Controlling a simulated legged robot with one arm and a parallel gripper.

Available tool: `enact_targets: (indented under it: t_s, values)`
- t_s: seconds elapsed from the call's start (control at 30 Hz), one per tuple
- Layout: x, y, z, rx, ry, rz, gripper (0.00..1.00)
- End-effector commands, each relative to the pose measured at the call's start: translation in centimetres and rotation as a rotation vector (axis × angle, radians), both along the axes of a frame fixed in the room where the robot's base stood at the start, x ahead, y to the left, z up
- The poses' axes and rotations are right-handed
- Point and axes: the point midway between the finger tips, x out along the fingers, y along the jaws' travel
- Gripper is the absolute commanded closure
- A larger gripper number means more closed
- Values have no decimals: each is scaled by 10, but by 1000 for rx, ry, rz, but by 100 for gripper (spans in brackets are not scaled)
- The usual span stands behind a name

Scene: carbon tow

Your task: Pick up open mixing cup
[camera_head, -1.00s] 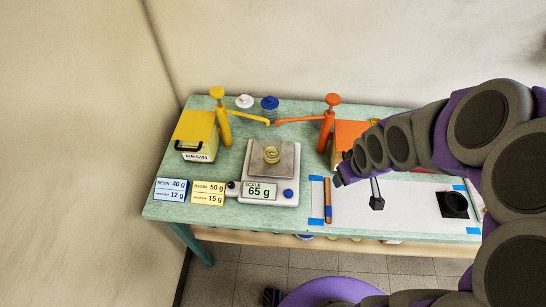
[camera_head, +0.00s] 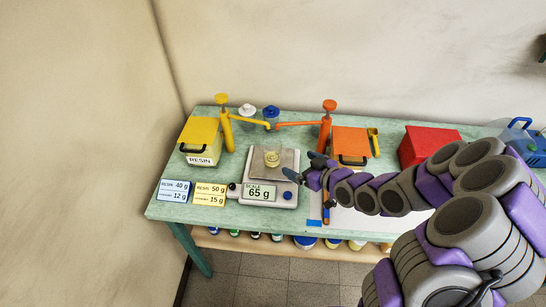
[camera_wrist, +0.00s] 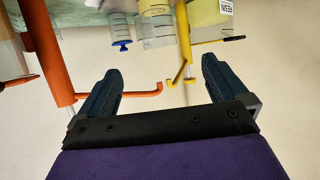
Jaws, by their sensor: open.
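The open mixing cup (camera_head: 272,156) is a small clear cup with yellowish contents. It stands upright on the metal plate of the scale (camera_head: 262,202), whose display reads 65 g. My gripper (camera_head: 302,164) is open and empty, just right of the cup in the head view, with its fingers pointing left toward it. The fingers look apart from the cup. In the wrist view, which is upside down, both dark fingers of my gripper (camera_wrist: 160,72) are spread with nothing between them. I cannot make out the mixing cup for certain there.
A yellow pump (camera_head: 226,130) and an orange pump (camera_head: 325,132) stand behind the scale, their spouts reaching inward. A yellow resin box (camera_head: 199,131) is left. Label cards (camera_head: 210,193) lie in front.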

Motion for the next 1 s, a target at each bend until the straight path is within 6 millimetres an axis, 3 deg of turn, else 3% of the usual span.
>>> enact_targets:
  t_s: [0.7, 1.0]
  values:
    - [65, 60, -38, -2, 1, 1, 0]
    - [74, 69, -43, 0, 2, 1, 0]
